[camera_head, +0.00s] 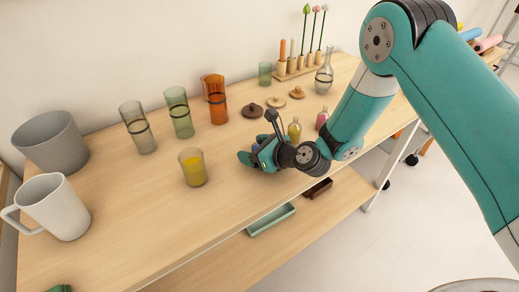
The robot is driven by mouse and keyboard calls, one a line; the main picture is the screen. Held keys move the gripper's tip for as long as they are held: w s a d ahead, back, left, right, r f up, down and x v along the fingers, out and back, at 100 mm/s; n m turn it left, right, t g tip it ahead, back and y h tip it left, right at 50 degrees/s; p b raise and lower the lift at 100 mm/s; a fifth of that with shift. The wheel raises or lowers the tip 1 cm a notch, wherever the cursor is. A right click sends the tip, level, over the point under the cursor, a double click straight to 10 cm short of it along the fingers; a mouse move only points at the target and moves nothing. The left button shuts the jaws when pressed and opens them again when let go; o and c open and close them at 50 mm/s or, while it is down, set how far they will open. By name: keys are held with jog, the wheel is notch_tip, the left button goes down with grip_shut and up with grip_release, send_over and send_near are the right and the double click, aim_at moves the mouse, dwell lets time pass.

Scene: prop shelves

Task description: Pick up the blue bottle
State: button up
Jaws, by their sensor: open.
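My gripper (257,153) is low over the middle of the wooden table top, left of a small yellow bottle (295,131). Its jaws are open and point left. A small blue patch (255,147) shows at the jaws and may be part of the blue bottle; the gripper hides most of that spot. I cannot tell whether the fingers touch it. A small pink bottle (322,119) stands further right, beside my arm.
Tall green (179,113) and orange (215,100) glasses stand behind. Dark and tan lids (275,102) lie beyond the gripper. A white mug (55,208) is far left. The table's front edge is close.

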jog(key=c, duration=1.1)
jog(key=shift+o, duration=0.2)
notch_tip(320, 180, up, 20)
jog(key=shift+p, duration=0.3)
